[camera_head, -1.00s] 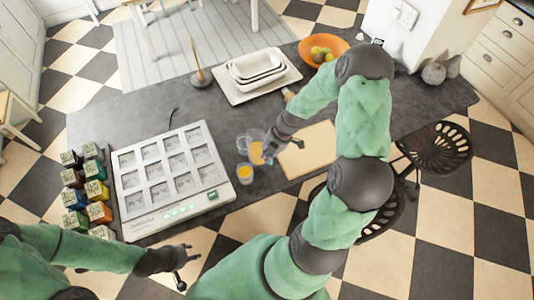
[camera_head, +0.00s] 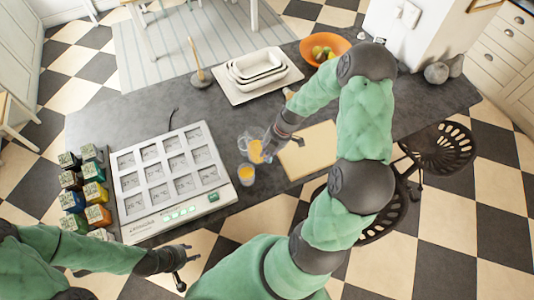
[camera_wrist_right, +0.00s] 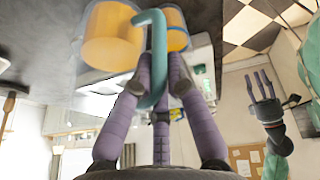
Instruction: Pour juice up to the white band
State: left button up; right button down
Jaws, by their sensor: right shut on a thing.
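A clear jug (camera_head: 254,153) with orange juice stands or hangs just right of the scale-like panel. It looks tilted towards the glass. My right gripper (camera_head: 268,150) is shut on its teal handle, clear in the right wrist view (camera_wrist_right: 154,62); the jug (camera_wrist_right: 108,40) is left there. A glass (camera_head: 246,175) holding orange juice stands just in front of the jug; it also shows in the wrist view (camera_wrist_right: 174,30). I cannot make out its white band or whether juice is flowing. My left gripper (camera_head: 186,267) is open and empty, off the counter's front edge.
A grey panel with square cells (camera_head: 168,215) lies left of the glass. Several coloured boxes (camera_head: 85,190) stand beyond it. A wooden board (camera_head: 308,152) lies right. White dishes (camera_head: 258,70), a plunger-like tool (camera_head: 200,76) and a fruit bowl (camera_head: 325,47) stand at the back.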

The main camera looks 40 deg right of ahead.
notch_tip(320, 180, down, 2)
jog(key=shift+f+g, duration=0.2)
jog(key=shift+g, duration=0.2)
jog(key=shift+s+b, duration=0.1)
jog(key=shift+b, duration=0.2)
jog(key=shift+f, duration=0.15)
jog(key=shift+f+b, duration=0.25)
jog(key=shift+b, duration=0.2)
jog(key=shift+s+f+b, duration=0.15)
jog(key=shift+b, duration=0.15)
dwell(1.4)
jog(key=shift+r+g, duration=1.1)
jog(key=shift+r, duration=0.2)
